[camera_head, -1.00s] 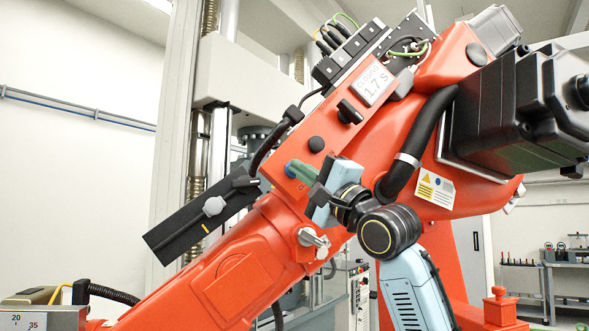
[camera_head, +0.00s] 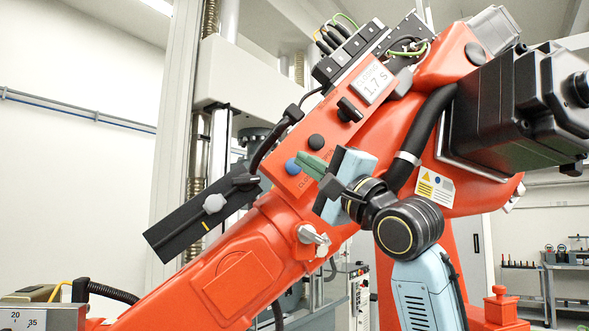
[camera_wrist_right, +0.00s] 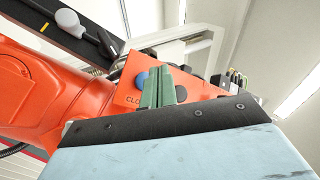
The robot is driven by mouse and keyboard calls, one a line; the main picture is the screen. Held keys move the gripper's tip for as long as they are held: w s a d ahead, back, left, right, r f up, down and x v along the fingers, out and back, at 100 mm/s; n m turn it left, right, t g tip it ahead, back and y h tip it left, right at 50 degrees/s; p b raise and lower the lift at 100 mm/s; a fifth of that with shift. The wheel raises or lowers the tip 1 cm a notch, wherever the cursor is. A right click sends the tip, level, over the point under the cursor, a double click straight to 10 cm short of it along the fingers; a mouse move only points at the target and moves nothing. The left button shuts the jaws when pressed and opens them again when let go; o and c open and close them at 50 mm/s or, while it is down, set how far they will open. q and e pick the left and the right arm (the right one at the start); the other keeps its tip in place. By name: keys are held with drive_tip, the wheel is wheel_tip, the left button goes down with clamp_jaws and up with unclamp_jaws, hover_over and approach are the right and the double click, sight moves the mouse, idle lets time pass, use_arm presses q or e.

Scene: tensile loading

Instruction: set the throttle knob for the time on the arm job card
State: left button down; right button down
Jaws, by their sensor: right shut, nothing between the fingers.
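My right gripper (camera_head: 308,165), with green fingers, is shut and empty just right of a round blue button (camera_head: 292,166) on an orange arm (camera_head: 240,275). It is apart from the button in the head view; in the right wrist view the shut fingers (camera_wrist_right: 158,86) partly overlap the button (camera_wrist_right: 141,80). A small display (camera_head: 374,82) on the arm reads 1.7 s. A grey knob (camera_head: 213,203) sits on a black bar beside a yellow mark. A silver winged knob (camera_head: 312,236) is lower on the arm. I cannot tell which is the throttle knob, and no job card is legible.
A black button (camera_head: 316,142) and black lever (camera_head: 348,110) sit above the blue button. A black hose (camera_head: 425,135) and dark motor housing (camera_head: 520,110) are at right. A scale plate (camera_head: 35,319) showing 20 and 35 is at lower left. The left side is open.

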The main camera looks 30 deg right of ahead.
drive_tip(key=shift+s+a, duration=0.15)
drive_tip(key=shift+s, duration=0.35)
drive_tip(key=shift+s+a, duration=0.15)
drive_tip(key=shift+s, duration=0.35)
